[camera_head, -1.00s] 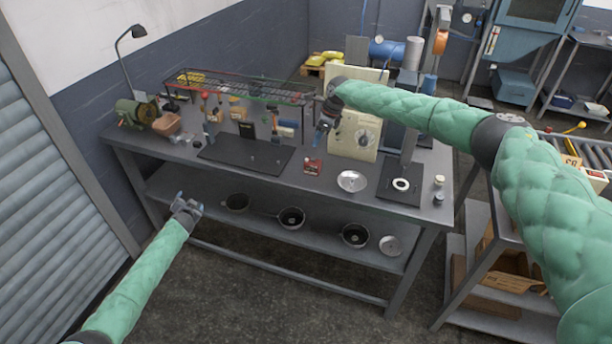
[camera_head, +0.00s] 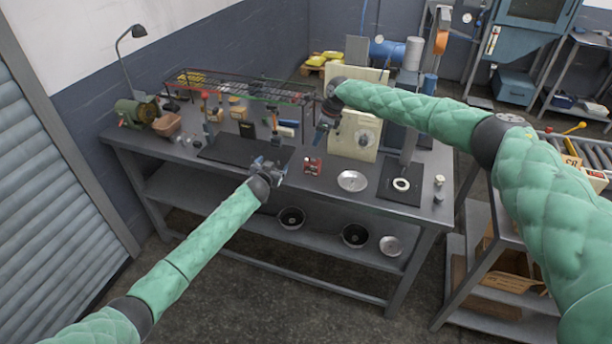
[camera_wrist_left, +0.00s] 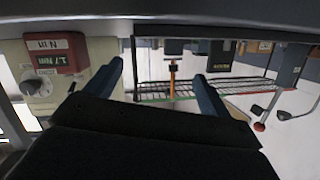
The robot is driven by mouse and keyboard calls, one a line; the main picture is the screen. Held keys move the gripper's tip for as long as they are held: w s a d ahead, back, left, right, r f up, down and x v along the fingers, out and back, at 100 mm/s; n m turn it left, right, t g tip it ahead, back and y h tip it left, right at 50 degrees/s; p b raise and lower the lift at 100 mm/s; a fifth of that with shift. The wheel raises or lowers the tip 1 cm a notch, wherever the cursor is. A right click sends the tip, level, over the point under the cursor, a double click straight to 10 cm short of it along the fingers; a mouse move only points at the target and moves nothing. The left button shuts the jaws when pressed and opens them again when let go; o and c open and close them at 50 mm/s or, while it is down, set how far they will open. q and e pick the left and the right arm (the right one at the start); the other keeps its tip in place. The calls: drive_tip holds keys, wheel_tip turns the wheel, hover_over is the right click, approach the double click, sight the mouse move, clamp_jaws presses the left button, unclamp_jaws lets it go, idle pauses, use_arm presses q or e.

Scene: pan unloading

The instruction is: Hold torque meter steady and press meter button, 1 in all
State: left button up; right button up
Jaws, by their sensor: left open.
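The torque meter, a small red box (camera_head: 313,166), sits on the workbench (camera_head: 330,190) near its front edge.
A cream panel with a dial (camera_head: 362,138) stands behind the meter. A silver dish (camera_head: 352,181) lies to the right of it. A dark mat (camera_head: 222,150) and a wire rack (camera_head: 240,88) are to the left and back. Pans (camera_head: 291,218) sit on the lower shelf.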

use_arm(q)
drive_tip(key=g+h, duration=0.1)
drive_tip(key=h, duration=0.1)
approach(311, 169)
drive_tip(key=shift+n, duration=0.4)
drive_tip(key=x, duration=0.5)
drive_tip(key=shift+a, duration=0.4)
drive_tip(key=shift+d, duration=0.3)
drive_tip(key=shift+x, duration=3.85)
drive_tip(key=shift+s+f, duration=0.1)
drive_tip(key=c, duration=1.2)
use_arm(e)
clamp_jaws()
